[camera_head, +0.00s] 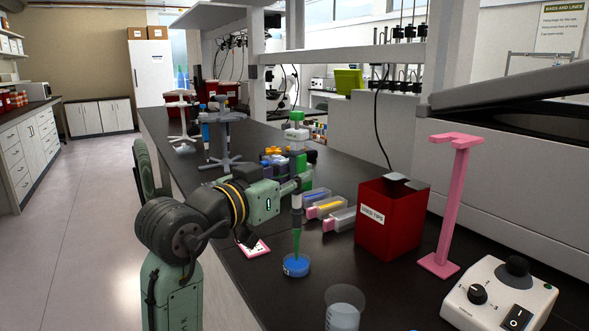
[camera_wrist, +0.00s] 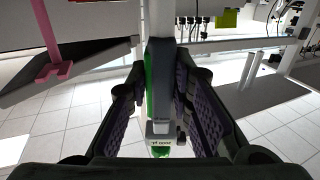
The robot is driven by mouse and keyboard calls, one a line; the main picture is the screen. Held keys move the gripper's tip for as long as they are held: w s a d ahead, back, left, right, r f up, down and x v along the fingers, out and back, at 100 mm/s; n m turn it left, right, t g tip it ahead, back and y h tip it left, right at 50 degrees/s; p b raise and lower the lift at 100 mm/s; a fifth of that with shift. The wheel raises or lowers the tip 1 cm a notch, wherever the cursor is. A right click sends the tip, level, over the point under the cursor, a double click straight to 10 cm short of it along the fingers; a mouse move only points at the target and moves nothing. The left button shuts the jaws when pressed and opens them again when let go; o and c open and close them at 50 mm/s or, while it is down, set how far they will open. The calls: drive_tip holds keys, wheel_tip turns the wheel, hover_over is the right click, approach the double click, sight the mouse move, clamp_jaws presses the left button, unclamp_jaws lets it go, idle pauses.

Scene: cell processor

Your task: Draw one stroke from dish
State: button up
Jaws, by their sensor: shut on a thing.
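My gripper (camera_head: 296,186) is shut on an upright pipette (camera_head: 297,217) with a dark and white body and a green tip pointing down. In the wrist view the pipette (camera_wrist: 160,85) stands between the two dark finger pads of my gripper (camera_wrist: 162,95). A small round blue dish (camera_head: 297,268) sits on the black bench directly below. The green tip comes down to the dish in the head view. I cannot tell whether it touches the dish's floor or the liquid.
A red used-tips bin (camera_head: 385,235) and a pink stand (camera_head: 452,205) stand right of the dish. A clear beaker (camera_head: 343,310) is in front, and a white knobbed device (camera_head: 499,296) is at the front right. Tip boxes (camera_head: 326,206) lie behind the dish.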

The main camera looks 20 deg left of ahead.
drive_tip(key=shift+f, duration=0.5)
drive_tip(key=shift+f+b, duration=0.3)
drive_tip(key=shift+o, duration=1.2)
drive_tip(key=c, duration=0.3)
drive_tip(key=shift+o, duration=1)
drive_tip(key=shift+c, duration=0.5)
